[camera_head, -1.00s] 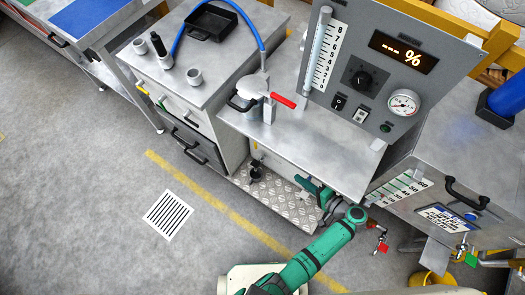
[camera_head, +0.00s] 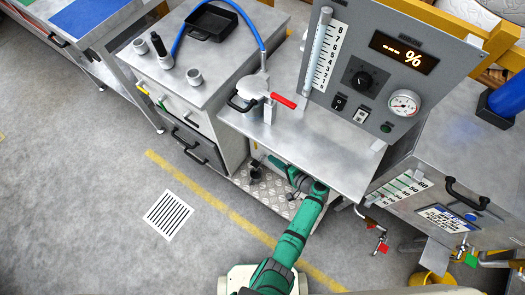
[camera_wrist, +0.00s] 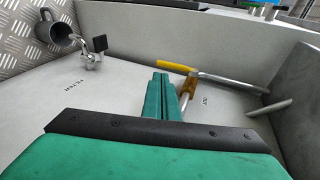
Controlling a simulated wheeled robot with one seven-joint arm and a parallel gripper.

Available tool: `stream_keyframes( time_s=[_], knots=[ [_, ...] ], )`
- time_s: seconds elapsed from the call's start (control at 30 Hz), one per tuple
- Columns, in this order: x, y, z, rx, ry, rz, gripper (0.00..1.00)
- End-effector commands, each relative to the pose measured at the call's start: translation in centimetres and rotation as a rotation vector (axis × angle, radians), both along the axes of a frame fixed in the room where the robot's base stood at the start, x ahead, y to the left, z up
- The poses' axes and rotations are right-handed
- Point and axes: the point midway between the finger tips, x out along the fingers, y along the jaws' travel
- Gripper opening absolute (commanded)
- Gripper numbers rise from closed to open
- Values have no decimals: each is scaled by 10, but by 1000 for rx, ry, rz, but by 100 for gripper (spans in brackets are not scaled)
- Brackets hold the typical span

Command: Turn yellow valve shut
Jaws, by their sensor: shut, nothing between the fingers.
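In the wrist view, the yellow valve shows as a lever with a yellow grip (camera_wrist: 175,67) at its left end and a bare metal rod running right. A yellow piece (camera_wrist: 193,86) sits by a short pipe just below the lever. My gripper (camera_wrist: 160,76) is shut and empty, its green fingers pointing at the panel. The fingertips appear just below the yellow grip and left of the pipe; I cannot tell whether they touch. In the head view, my green arm reaches under the bench, and the yellow valve is hidden there.
A valve with a black square handle (camera_wrist: 99,43) and a grey cup-like fitting (camera_wrist: 52,31) stand at the left. A grey wall (camera_wrist: 297,95) bounds the right. In the head view, the bench top (camera_head: 330,155) overhangs my arm; a red-handled valve (camera_head: 382,247) hangs to the right.

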Motion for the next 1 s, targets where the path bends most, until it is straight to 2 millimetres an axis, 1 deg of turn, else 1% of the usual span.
stream_keyframes(
  time_s=[0.03, 0.2, 0.4, 0.6, 0.9, 1.0],
  knots=[
    [7, 7, -4, 1, 2, 2, 0],
    [28, 28, -15, 1, 2, 5, 0],
    [47, 46, -15, 0, 0, 5, 0],
    [54, 51, -16, 0, 1, 1, 0],
    [55, 49, -16, 0, 1, -4, 0],
    [57, 52, -17, -1, 1, -2, 0]
  ],
)
